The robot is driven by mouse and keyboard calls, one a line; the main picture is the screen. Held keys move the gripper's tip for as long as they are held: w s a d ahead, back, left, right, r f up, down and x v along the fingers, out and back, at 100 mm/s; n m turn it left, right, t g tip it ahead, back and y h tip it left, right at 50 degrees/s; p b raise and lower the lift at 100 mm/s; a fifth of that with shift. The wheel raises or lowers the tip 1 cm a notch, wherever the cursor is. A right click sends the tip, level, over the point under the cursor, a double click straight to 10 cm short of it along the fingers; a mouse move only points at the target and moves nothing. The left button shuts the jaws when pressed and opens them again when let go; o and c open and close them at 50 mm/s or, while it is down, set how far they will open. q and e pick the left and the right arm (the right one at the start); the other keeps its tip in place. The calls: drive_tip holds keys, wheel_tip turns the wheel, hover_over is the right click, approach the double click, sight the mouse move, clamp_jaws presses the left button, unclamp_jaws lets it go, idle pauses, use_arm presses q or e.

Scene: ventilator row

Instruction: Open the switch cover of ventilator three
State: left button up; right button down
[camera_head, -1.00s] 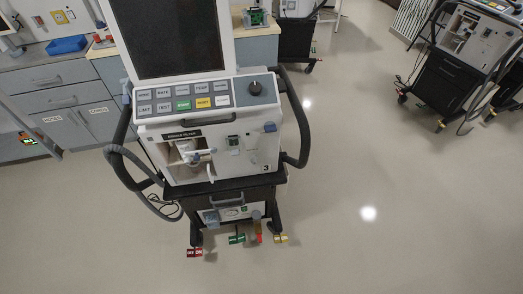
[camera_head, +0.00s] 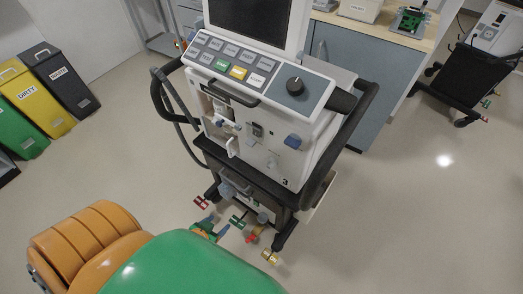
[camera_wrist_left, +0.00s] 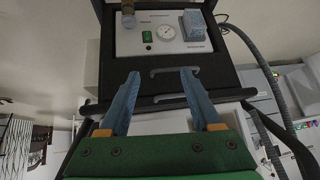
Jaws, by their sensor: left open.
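Ventilator three (camera_head: 262,165), a white unit marked 3 on a dark cart, stands in the middle of the head view. In the left wrist view its lower panel (camera_wrist_left: 165,48) carries a round gauge, a small green switch (camera_wrist_left: 147,36) and a blue-grey box-like piece (camera_wrist_left: 194,25) that looks like the switch cover. I cannot tell whether that piece is shut. My left gripper (camera_head: 217,227) is low in front of the cart. Its blue fingers (camera_wrist_left: 160,75) are spread and empty, apart from the panel, with a dark handle (camera_wrist_left: 174,72) beyond them. My right gripper is not in view.
Coloured tags (camera_head: 201,202) hang low around the cart. A grey hose (camera_head: 183,125) runs down its left side. Bins (camera_head: 47,90) stand at the far left, a grey cabinet (camera_head: 365,75) behind. Another cart (camera_head: 470,80) is at upper right. Floor at right is clear.

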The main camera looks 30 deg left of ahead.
use_arm(q)
drive_tip(key=w+a+r+t+b, duration=0.3)
drive_tip(key=w+r+t+b, duration=0.2)
drive_tip(key=w+r, duration=0.25)
drive_tip(key=m+t+h+b, duration=0.2)
drive_tip(key=t+h+b, duration=0.1)
drive_tip(key=t+b, duration=0.2)
approach(248, 145)
drive_tip(key=w+f, duration=0.1)
drive_tip(key=w, duration=0.1)
drive_tip(key=shift+w+d+r+h, duration=0.15)
drive_tip(key=shift+w+r, duration=0.1)
drive_tip(key=shift+w, duration=0.35)
drive_tip(key=shift+w+d+r+h, duration=0.15)
drive_tip(key=shift+w+r, duration=0.1)
drive_tip(key=shift+w, duration=0.35)
drive_tip(key=w, duration=0.4)
drive_tip(key=shift+w+d+f, duration=0.15)
drive_tip(key=shift+w+d, duration=0.05)
drive_tip(key=shift+w, duration=0.05)
clamp_jaws()
